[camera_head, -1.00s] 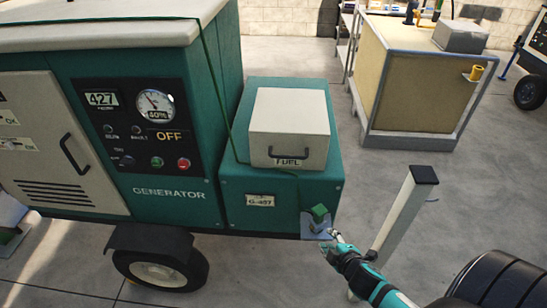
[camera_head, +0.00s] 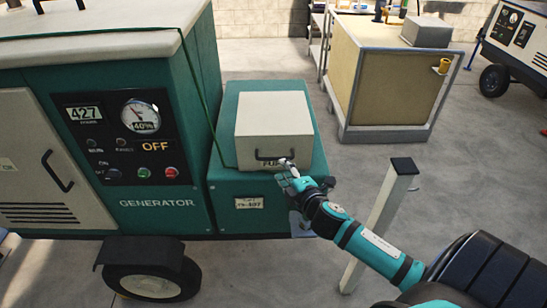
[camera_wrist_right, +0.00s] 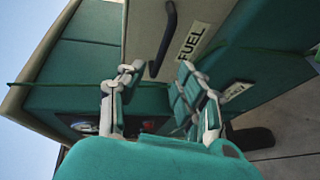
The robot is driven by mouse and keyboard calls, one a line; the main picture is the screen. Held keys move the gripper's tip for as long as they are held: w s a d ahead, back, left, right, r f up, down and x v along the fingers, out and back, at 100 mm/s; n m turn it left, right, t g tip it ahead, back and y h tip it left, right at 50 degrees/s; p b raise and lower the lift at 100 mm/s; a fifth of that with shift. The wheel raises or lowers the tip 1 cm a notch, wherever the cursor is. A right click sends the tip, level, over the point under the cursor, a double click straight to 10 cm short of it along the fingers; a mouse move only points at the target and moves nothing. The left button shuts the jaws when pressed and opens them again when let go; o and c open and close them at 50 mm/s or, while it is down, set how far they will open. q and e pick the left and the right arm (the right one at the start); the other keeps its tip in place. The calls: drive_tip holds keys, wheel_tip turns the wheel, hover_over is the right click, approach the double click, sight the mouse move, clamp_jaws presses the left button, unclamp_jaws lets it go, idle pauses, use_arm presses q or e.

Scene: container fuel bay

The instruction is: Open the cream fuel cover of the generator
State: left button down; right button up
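The generator (camera_head: 150,130) is a green cabinet on the left. The cream fuel cover (camera_head: 273,118) sits shut on its green side box, with a dark bar handle (camera_head: 262,155) on the front face. The wrist view shows the handle (camera_wrist_right: 163,45) and the FUEL label (camera_wrist_right: 193,40) close up. My right gripper (camera_head: 285,170) is just in front of the handle's right end and partly hides the label. Its two fingers (camera_wrist_right: 158,80) are spread, with the handle ahead of the gap and nothing held. My left gripper is out of view.
A pale post with a black cap (camera_head: 382,210) stands right of the box, close to my right arm. A tan crate (camera_head: 388,85) stands behind on open concrete floor.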

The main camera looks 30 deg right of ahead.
sight(274, 159)
drive_tip(key=x, duration=0.8)
clamp_jaws()
idle(0.4)
